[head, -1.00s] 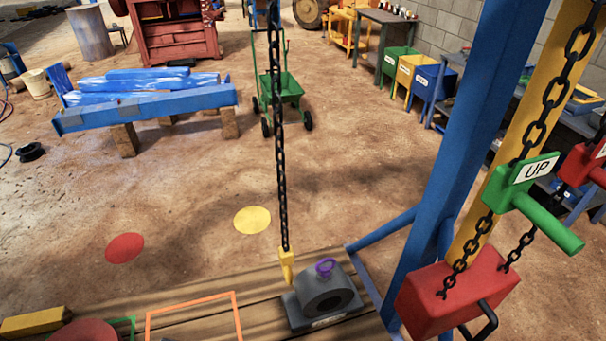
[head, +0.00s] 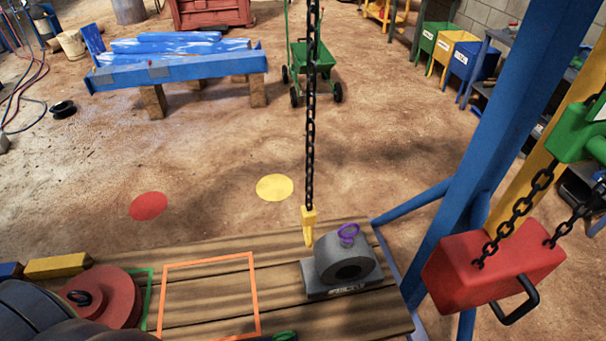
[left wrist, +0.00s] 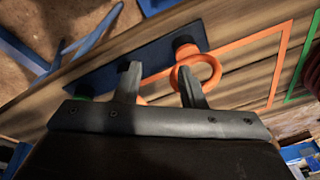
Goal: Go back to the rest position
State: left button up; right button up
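My left gripper (left wrist: 160,82) shows in the left wrist view with its two fingers apart, over the wooden deck. An orange ring (left wrist: 213,73) lies beyond the right finger, overlapping it in the picture; I cannot tell whether they touch. A dark plate (left wrist: 100,68) with a dark knob (left wrist: 185,48) lies behind the fingers. In the head view a dark rounded part of my own body fills the lower left corner. No gripper shows there, and my right gripper is in neither current view.
A grey bearing block (head: 345,262) with a purple ring stands on the deck beside a yellow hook (head: 308,225) on a chain. A red hoist block (head: 490,265) hangs at the right near a blue post (head: 490,130). A red round weight (head: 115,300) sits at the left.

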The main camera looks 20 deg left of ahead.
pick_arm(q)
jog(key=s+d+f+g+b, duration=0.1)
jog(key=s+f+b, duration=0.3)
jog(key=s+f, duration=0.9)
notch_tip(320, 180, down, 5)
jog(key=shift+s+d+r, duration=0.15)
jog(key=shift+s+d, duration=0.05)
jog(key=shift+s, duration=0.15)
